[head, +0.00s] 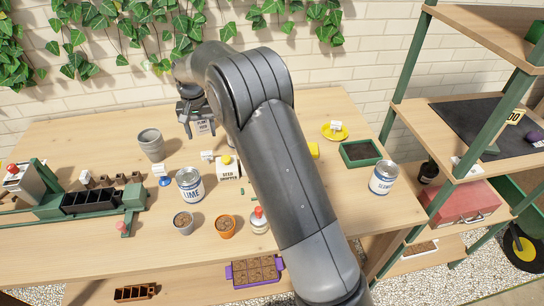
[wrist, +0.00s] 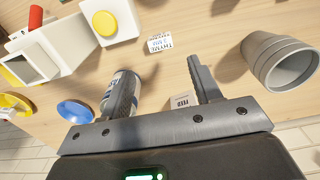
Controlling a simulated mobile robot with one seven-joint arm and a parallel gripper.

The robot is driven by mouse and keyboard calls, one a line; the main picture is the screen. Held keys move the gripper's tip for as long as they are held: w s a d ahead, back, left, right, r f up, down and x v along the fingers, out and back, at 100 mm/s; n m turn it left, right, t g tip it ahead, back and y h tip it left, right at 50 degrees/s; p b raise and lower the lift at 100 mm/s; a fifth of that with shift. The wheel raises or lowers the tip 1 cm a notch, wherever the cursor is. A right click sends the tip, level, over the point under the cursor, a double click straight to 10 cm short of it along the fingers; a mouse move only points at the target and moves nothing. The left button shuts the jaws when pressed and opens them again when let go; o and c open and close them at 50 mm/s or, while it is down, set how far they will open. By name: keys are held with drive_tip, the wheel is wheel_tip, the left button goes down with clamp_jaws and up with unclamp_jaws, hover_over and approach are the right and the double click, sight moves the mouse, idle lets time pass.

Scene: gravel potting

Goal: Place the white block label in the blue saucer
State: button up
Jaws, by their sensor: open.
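A small white block label (head: 208,155) with dark print lies on the table beside the white seed hopper. It also shows in the wrist view (wrist: 160,45), ahead of my fingertips and apart from them. My gripper (wrist: 163,74) is open with nothing held between its fingers. In the head view my gripper (head: 196,122) is at the back of the table, behind the label. The blue saucer (wrist: 75,111) shows at the lower left of the wrist view and looks empty. In the head view my arm seems to hide it.
A grey pot (head: 150,145) stands left of my gripper. The seed hopper (head: 228,168) and LIME can (head: 189,185) stand nearby. A printed can (wrist: 121,92) is near one finger; a FEED item (wrist: 182,99) is near the other. A yellow saucer (head: 324,133) holds another white block.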

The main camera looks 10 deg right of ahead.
drive_tip(key=s+d+r+t, duration=0.3)
drive_tip(key=s+d+r, duration=1.2)
drive_tip(key=r, duration=0.2)
drive_tip(key=s+d+t, duration=0.1)
drive_tip(key=s+d, duration=0.3)
drive_tip(key=s, duration=0.7)
drive_tip(key=s+d+t, duration=0.1)
drive_tip(key=s+d, duration=0.3)
drive_tip(key=s, duration=0.7)
drive_tip(key=shift+s+d+f+t, duration=0.25)
drive_tip(key=shift+s+d+t, duration=0.05)
drive_tip(key=shift+s+d, duration=0.1)
drive_tip(key=shift+o, duration=0.5)
drive_tip(key=shift+s+d+f, duration=0.1)
drive_tip(key=shift+s+f, duration=0.15)
drive_tip(key=shift+s, duration=0.15)
drive_tip(key=shift+w, duration=0.1)
